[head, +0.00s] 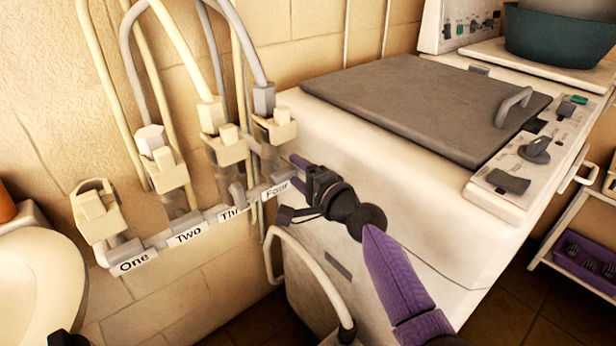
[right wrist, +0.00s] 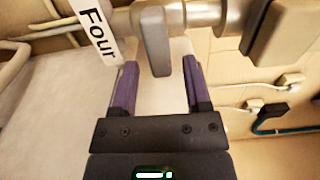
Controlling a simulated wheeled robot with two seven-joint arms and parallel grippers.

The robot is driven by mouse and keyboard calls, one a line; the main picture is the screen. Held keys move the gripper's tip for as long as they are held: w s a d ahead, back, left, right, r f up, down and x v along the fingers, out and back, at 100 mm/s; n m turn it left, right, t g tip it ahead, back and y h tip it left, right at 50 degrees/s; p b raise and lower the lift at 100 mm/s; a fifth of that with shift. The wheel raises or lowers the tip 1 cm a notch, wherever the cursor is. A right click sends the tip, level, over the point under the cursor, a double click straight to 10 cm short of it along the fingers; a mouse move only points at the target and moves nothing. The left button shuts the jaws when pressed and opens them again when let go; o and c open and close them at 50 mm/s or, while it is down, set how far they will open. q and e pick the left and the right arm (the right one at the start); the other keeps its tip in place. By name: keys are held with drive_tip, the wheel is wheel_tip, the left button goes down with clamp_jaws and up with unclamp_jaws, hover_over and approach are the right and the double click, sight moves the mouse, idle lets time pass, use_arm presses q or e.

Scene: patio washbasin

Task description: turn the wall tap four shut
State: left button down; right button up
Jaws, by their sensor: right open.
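Wall tap four has a pale body (head: 275,128) at the right end of the row in the head view, with a "Four" label (head: 277,190) below it. In the right wrist view its "Four" label (right wrist: 97,25) is beside a grey lever (right wrist: 157,45) that hangs down from a pipe. My right gripper (head: 296,173) is close to the label from the right. In the right wrist view the open right gripper (right wrist: 158,65) has its two purple fingers on either side of the lever's lower end, with gaps visible.
Taps one (head: 98,208), two (head: 165,170) and three (head: 225,145) stand left of tap four, with hoses rising behind. A white twin-tub washer (head: 350,150) with a grey lid (head: 420,100) stands close on the right. A pale hose (head: 310,265) curves below my right gripper.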

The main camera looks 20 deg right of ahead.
use_arm(q)
drive_tip(key=shift+w+d+r+p, duration=0.1)
drive_tip(key=shift+w+r+p, duration=0.15)
drive_tip(key=shift+r+p, duration=0.25)
drive_tip(key=shift+w+r+p, duration=0.25)
drive_tip(key=shift+r+p, duration=0.15)
drive_tip(key=shift+r, duration=0.2)
use_arm(e)
drive_tip(key=v, duration=0.9)
